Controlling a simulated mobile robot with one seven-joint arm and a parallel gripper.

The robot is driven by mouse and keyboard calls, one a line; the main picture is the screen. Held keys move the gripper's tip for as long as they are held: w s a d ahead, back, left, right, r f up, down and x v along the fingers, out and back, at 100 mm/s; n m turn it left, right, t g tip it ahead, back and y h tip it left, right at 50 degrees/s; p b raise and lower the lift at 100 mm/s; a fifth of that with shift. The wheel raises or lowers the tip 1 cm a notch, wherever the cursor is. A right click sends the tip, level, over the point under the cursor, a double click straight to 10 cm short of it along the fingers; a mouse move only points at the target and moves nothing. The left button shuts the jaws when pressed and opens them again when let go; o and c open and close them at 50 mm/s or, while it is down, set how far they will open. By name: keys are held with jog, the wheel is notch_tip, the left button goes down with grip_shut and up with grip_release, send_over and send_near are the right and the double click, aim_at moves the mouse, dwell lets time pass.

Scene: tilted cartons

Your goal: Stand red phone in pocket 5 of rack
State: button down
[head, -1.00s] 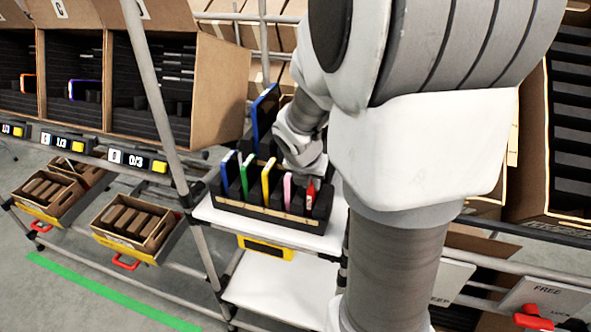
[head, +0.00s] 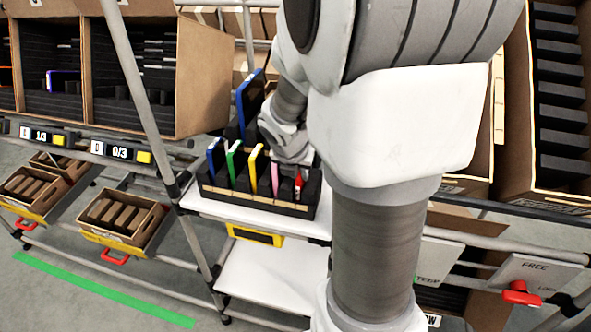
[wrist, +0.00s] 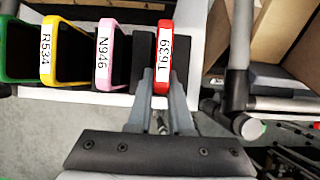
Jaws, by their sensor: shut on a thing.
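The rack also holds a pink phone (wrist: 106,55) labelled N946, a yellow phone (wrist: 52,52) labelled R534, a green phone (wrist: 16,52) and a blue phone (head: 214,158). I cannot tell whether the red phone's lower end touches the pocket floor.
The rack stands on a white shelf (head: 313,228) of a pipe frame. A larger blue device (head: 250,100) stands behind it. A grey pole (head: 135,85) rises at the left. Cardboard cartons (head: 200,85) are at both sides. My arm covers much of the head view.

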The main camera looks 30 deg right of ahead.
jog(key=shift+f, duration=0.3)
dwell(0.6)
jog(key=c, duration=0.8)
grip_release()
jog(key=shift+o, duration=0.2)
